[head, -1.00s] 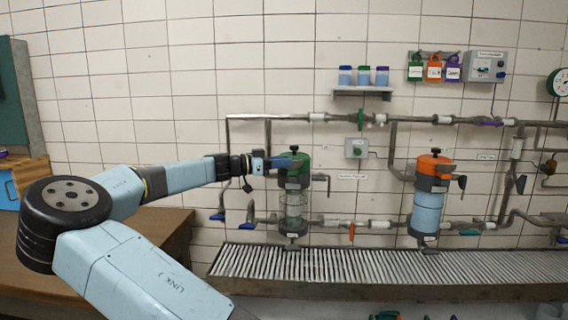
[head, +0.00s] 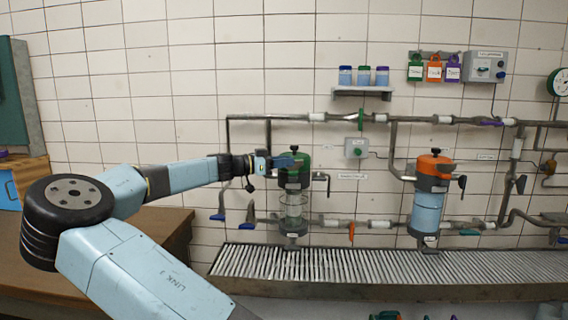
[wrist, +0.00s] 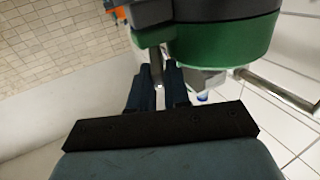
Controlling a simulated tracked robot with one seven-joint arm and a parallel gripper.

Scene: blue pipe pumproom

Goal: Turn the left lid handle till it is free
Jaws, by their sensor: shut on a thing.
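The left filter housing (head: 293,208) is a clear cylinder with a green lid (head: 294,178) on top, fixed upright on the wall pipework. The green lid (wrist: 225,45) fills the top of the wrist view. A thin grey lid handle (wrist: 156,62) sticks out from it towards me. My gripper (head: 288,162) reaches the lid from the left. In the wrist view its two dark fingers (wrist: 159,82) are shut on the handle, one on each side. In the head view the gripper hides much of the handle.
A second housing with an orange lid (head: 434,166) stands to the right. Grey pipes (head: 290,119) run above and beside the housings. A slatted drain grate (head: 350,264) lies below. A shelf (head: 362,91) with small jars is above.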

